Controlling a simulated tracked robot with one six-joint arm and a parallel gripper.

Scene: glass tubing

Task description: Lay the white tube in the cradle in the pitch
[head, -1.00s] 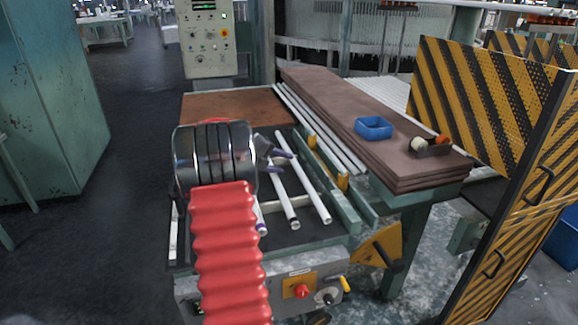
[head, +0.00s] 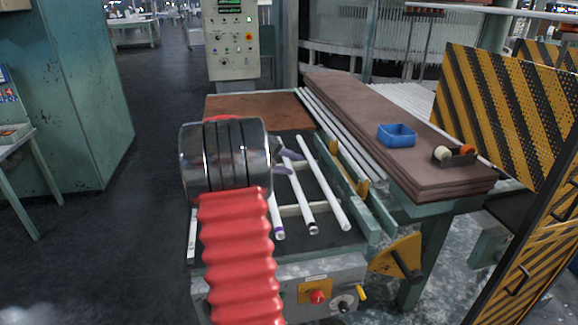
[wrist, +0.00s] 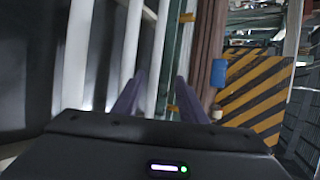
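Three white tubes lie side by side on the dark bed of the machine in the head view: a left one (head: 276,217) with a purple mark at its near end, a middle one (head: 304,202) with a dark near end, and a right one (head: 328,190). My gripper (head: 285,162) has purple fingers and hangs over the bed, near the far part of the middle tube. In the wrist view my gripper (wrist: 160,82) is open, with pale tubes beneath and to the left. I cannot tell which support is the cradle, or whether a finger touches a tube.
A brown board stack (head: 420,150) with a blue bin (head: 396,135) and a tape dispenser (head: 456,154) stands right of the bed. Yellow-black striped panels (head: 505,110) rise at the right. A control panel (head: 233,40) stands behind. Open floor (head: 130,240) is at the left.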

